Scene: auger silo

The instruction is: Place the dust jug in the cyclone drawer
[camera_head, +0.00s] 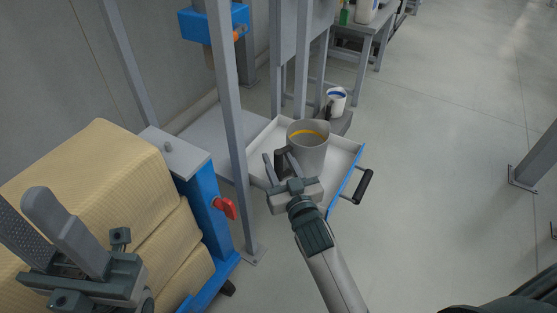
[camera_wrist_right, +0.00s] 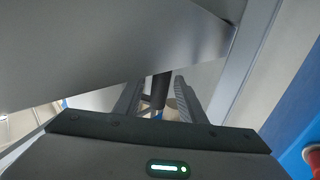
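A grey jug (camera_head: 308,150) with a yellow band and a dark handle (camera_head: 280,160) stands upright in the pulled-out white drawer (camera_head: 346,150), which has a blue front and black grip. I cannot tell whether its base rests fully on the drawer floor. My right gripper (camera_head: 279,161) is at the jug's handle. In the right wrist view the dark handle (camera_wrist_right: 161,90) stands between its two spread fingers (camera_wrist_right: 157,100), with small gaps on both sides. My left gripper (camera_head: 22,205) is open and empty in front of the stacked sacks.
Yellow sacks (camera_head: 90,175) lie on a blue lift (camera_head: 208,210) with a red knob (camera_head: 229,208). A grey post (camera_head: 229,110) rises left of the drawer. A white jug with a blue band (camera_head: 337,101) stands behind the drawer.

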